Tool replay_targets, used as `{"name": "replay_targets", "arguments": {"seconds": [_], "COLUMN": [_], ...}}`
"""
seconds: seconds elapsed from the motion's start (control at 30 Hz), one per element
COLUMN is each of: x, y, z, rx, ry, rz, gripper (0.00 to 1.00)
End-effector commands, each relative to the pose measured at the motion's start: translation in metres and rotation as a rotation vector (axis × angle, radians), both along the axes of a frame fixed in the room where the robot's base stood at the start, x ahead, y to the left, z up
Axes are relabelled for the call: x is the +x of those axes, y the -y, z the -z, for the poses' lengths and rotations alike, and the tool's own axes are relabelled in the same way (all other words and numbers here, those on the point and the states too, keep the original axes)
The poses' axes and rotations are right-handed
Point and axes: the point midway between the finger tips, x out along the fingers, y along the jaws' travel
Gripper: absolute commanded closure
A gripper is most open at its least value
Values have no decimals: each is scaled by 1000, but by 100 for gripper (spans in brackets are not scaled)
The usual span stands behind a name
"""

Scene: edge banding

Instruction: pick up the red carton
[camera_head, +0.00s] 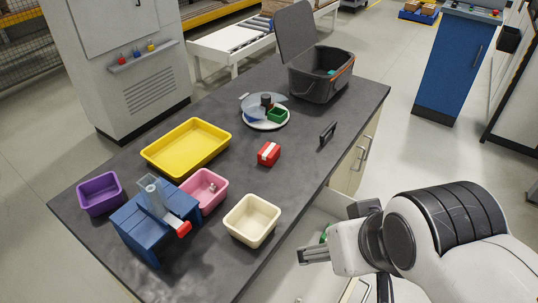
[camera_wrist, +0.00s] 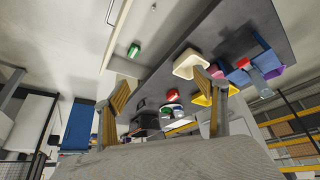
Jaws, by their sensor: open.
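The red carton (camera_head: 268,153) is a small red box with a white label. It sits on the dark tabletop (camera_head: 300,180) near the middle, right of the yellow tray and apart from the other things. A small red shape in the wrist view (camera_wrist: 172,95), between my fingers in the picture, looks like it. My gripper (camera_head: 322,240) is open and empty, off the table's right edge at the lower right, well away from the carton. In the wrist view its two fingers (camera_wrist: 160,90) are spread wide with nothing between them.
The yellow tray (camera_head: 187,149), pink bin (camera_head: 207,203), cream bin (camera_head: 252,220), purple bin (camera_head: 101,193) and blue stand (camera_head: 150,228) lie left of and below the carton. A plate (camera_head: 258,121) and dark basket (camera_head: 320,84) stand behind. A black handle (camera_head: 328,133) is to the right.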

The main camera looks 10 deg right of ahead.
Motion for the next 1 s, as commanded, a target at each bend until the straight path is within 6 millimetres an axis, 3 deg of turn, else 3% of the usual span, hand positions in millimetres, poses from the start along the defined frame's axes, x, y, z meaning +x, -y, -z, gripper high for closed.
{"name": "replay_targets", "arguments": {"seconds": [0.2,0.37,0.57,1.0], "x": [3,18,59,177], "y": [1,9,28,74], "z": [-1,-7,-23,-63], "rx": [-4,-26,-82,-220], "ry": [4,25,86,262], "rz": [3,15,42,60], "gripper": [28,28,28,28]}}
